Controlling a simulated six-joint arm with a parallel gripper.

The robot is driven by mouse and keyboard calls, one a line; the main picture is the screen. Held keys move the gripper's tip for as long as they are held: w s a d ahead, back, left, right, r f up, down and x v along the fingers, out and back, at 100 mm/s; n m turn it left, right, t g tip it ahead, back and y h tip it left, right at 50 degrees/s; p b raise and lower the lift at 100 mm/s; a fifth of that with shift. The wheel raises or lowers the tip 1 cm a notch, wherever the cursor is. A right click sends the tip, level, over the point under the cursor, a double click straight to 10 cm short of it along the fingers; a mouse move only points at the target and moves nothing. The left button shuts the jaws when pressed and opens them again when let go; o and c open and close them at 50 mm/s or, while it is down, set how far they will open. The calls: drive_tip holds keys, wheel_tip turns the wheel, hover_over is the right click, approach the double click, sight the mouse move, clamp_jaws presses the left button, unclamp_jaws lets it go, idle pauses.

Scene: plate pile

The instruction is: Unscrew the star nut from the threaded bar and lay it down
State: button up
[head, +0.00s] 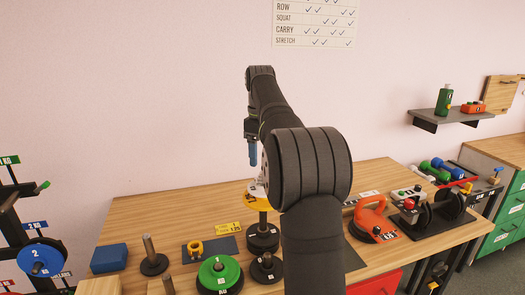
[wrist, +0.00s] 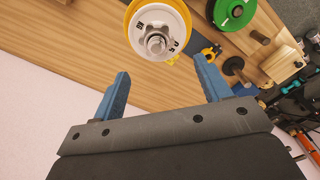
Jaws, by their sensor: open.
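The pile's threaded bar and silver star nut (wrist: 155,44) show end-on in the wrist view. The nut sits around the bar over a white plate (wrist: 176,24) and a larger yellow plate (wrist: 129,14). In the head view the yellow plate (head: 255,204) is raised on a black post, partly hidden by my arm, and the nut is too small to tell clearly. My gripper (wrist: 160,66) is open and empty, its blue fingers apart. In the head view my gripper (head: 253,154) hangs above the pile, clear of it.
A green plate (head: 219,272), a blue block (head: 109,257), a post on a round base (head: 154,262) and a dark mat with a yellow collar (head: 212,249) lie left of the pile. An orange kettlebell-like piece (head: 371,220) stands right. Bare wood (head: 160,212) shows at back left.

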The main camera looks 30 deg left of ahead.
drive_tip(key=shift+w+f, duration=0.2)
drive_tip(key=shift+f, duration=0.1)
wheel_tip(320, 180, down, 7)
drive_tip(key=shift+r, duration=0.1)
drive_tip(key=c, duration=1.1)
drive_tip(key=n, duration=0.4)
drive_tip(key=shift+s+d+n, duration=0.1)
drive_tip(key=shift+n, duration=0.3)
drive_tip(key=n, duration=0.4)
drive_tip(key=shift+d+r, duration=0.1)
drive_tip(key=n, duration=0.4)
drive_tip(key=shift+d+n, duration=0.15)
drive_tip(key=shift+n, duration=0.15)
drive_tip(key=n, duration=0.4)
drive_tip(key=shift+s, duration=0.1)
